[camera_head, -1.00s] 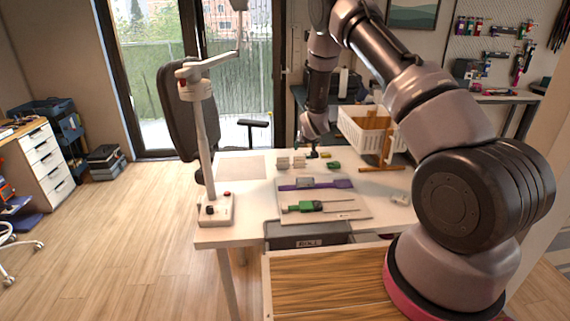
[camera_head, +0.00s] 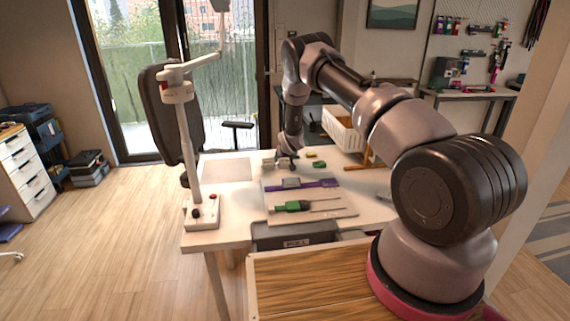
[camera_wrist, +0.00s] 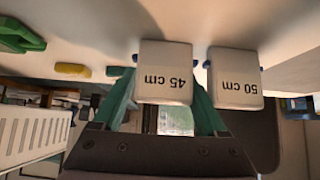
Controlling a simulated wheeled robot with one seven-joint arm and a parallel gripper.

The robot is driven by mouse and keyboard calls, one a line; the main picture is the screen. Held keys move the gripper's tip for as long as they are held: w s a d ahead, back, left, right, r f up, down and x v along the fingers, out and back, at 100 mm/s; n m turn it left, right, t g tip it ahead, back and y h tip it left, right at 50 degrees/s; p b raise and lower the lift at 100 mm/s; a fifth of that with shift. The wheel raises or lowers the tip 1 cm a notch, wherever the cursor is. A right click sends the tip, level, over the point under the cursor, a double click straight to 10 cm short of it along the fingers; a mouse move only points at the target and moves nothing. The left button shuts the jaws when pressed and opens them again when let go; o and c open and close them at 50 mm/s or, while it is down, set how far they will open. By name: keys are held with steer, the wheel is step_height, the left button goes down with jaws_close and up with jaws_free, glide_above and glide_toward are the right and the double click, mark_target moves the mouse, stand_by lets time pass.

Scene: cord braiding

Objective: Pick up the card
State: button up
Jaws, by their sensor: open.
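Two pale labelled pieces are in the wrist view, one reading "45 cm" (camera_wrist: 164,64) and one reading "50 cm" (camera_wrist: 234,74); their lettering is upside down. I cannot tell whether either is the card. My gripper (camera_wrist: 165,88) is open, with its green fingers on both sides of the "45 cm" piece; contact is not clear. The right finger lies near the gap between the two pieces. In the head view my gripper (camera_head: 287,162) is low over the far part of the white table (camera_head: 215,236), by the small pale pieces (camera_head: 268,163).
A white post stand (camera_head: 201,210) is on the table's left. Green (camera_head: 319,164) and yellow (camera_head: 311,155) pieces lie right of my gripper. A white basket (camera_head: 343,130) stands behind.

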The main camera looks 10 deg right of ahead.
steer(key=shift+w, duration=0.1)
steer(key=c, duration=1)
steer(key=shift+o, duration=0.2)
steer(key=shift+r, duration=0.1)
step_height(320, 180, up, 10)
